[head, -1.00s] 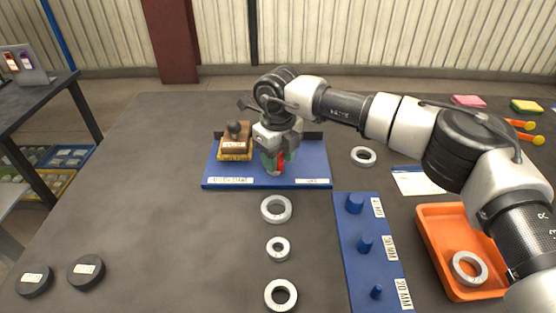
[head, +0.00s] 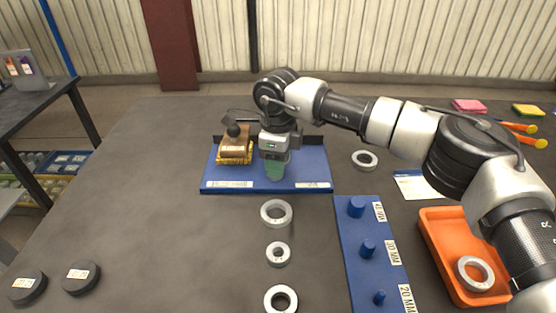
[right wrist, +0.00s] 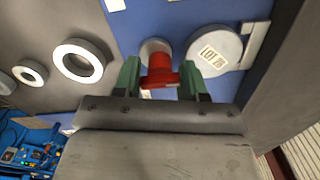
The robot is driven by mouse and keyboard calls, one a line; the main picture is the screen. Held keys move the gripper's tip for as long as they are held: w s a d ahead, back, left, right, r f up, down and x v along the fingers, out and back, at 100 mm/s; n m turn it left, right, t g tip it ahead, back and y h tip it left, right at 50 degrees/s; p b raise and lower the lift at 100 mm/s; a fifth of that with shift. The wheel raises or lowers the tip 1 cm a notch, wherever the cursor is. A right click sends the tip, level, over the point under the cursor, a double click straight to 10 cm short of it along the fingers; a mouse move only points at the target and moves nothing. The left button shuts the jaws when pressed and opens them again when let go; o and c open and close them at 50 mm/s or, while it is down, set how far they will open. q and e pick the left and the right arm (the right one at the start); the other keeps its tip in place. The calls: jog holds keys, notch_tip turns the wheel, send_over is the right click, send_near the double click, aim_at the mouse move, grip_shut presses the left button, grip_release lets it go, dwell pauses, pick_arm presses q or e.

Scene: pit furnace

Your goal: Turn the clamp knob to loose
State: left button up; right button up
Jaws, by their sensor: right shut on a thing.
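The red clamp knob (right wrist: 160,72) shows in the right wrist view between the two green fingers of my right gripper (right wrist: 161,80), which is shut on it. A grey round part shows just beyond the knob. In the head view my right gripper (head: 276,170) points down over the right half of the blue base board (head: 215,184) and hides the knob. My left gripper is not in view.
A brown block with a dark ball handle (head: 236,147) sits left of the gripper. A disc labelled LOT 7B (right wrist: 212,52) lies close to the knob. Several grey rings, a blue peg board (head: 354,240) and an orange tray (head: 440,255) lie nearer. The table's left middle is clear.

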jog(key=shift+r, duration=0.1)
jog(key=o, duration=0.6)
jog(key=shift+o, duration=0.2)
